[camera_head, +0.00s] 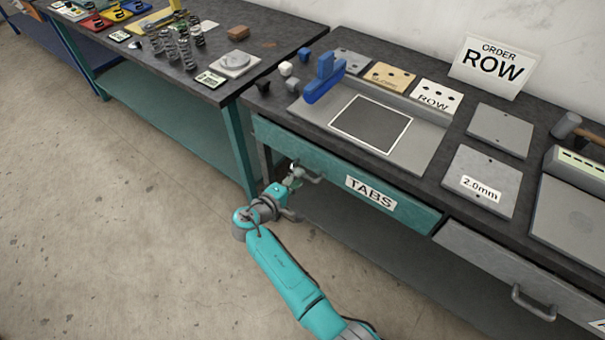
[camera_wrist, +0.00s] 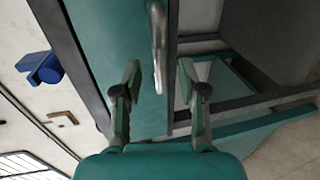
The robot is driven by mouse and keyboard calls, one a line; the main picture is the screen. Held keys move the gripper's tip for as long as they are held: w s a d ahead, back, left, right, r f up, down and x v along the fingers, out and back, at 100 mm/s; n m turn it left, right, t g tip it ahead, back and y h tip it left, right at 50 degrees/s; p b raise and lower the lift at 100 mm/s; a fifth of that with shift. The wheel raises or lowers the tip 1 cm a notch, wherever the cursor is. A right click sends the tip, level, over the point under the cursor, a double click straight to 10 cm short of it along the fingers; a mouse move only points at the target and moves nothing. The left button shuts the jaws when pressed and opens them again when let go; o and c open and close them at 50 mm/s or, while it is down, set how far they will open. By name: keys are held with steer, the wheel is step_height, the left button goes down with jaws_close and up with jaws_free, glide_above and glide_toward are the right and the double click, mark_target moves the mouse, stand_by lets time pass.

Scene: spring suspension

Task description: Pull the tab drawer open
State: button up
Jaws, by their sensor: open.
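The tab drawer (camera_head: 400,204) is a teal front under the workbench with a white TABS label (camera_head: 371,192). It looks shut. Its grey bar handle (camera_head: 309,174) is at the left part of the front. My gripper (camera_head: 294,172) is at the handle's left end. In the wrist view, my gripper (camera_wrist: 158,80) is open, with one finger on each side of the line of the handle (camera_wrist: 158,50). The handle lies ahead of and partly between the fingertips, and I see no clear contact. The teal drawer front (camera_wrist: 100,45) fills the left middle of that view.
A grey drawer (camera_head: 520,285) with its own handle is to the right. The bench top holds a blue upright piece (camera_head: 324,78), a framed dark pad (camera_head: 371,123) and grey plates (camera_head: 482,180). A second bench (camera_head: 235,95) stands left. The floor in front is clear.

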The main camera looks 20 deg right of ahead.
steer(key=shift+x, duration=1.8)
jaws_close()
